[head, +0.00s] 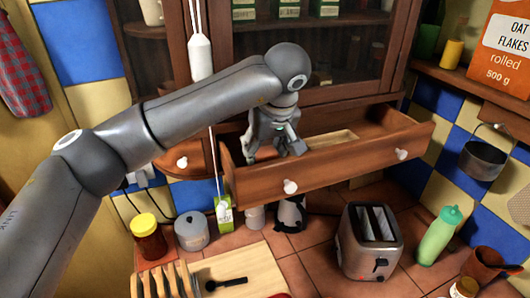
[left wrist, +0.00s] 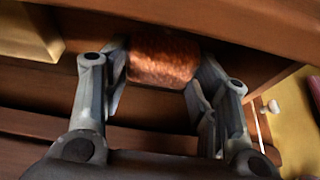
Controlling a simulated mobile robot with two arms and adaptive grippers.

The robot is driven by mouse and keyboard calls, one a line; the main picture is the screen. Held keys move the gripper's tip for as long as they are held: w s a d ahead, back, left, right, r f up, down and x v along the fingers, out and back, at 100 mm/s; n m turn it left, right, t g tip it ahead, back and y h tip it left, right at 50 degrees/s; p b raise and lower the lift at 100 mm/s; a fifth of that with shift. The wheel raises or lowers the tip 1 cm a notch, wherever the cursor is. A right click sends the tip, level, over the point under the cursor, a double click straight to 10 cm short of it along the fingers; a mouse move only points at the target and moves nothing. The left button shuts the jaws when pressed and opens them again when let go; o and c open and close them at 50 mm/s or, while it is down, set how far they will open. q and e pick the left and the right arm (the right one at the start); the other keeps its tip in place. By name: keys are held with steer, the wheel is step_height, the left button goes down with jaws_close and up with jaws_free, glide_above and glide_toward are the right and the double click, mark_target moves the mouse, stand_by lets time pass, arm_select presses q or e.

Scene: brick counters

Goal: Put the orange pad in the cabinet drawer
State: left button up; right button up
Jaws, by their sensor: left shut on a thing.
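The cabinet drawer (head: 355,158) is pulled open beneath the glass-door cabinet. My left gripper (head: 273,154) points down at the left part of the drawer, behind its front panel. In the left wrist view my left gripper (left wrist: 160,75) is shut on the orange pad (left wrist: 163,62), which sits between its two fingertips. The wooden drawer walls surround the pad in that view. I cannot tell whether the pad touches the drawer floor. My right gripper is not in view.
A pale wooden piece (head: 330,140) lies in the drawer. Below stand a toaster (head: 370,240), a green bottle (head: 438,236), a brown jar (head: 148,238) and a grey pot (head: 191,231). A white hanging utensil (head: 201,57) is behind my left arm.

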mark_target(266, 155)
arm_select(q)
step_height(266, 155, down, 2)
steer(key=shift+f+p, duration=0.2)
steer(key=shift+p, duration=0.8)
steer(key=shift+s+f, duration=0.1)
steer(key=shift+f, duration=0.05)
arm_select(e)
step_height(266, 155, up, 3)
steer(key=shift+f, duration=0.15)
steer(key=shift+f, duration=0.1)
arm_select(q)
steer(key=shift+f+b, duration=0.25)
steer(key=shift+b, duration=0.1)
steer(key=o, duration=1.1)
steer(key=shift+r, duration=0.1)
steer(key=shift+c, duration=0.2)
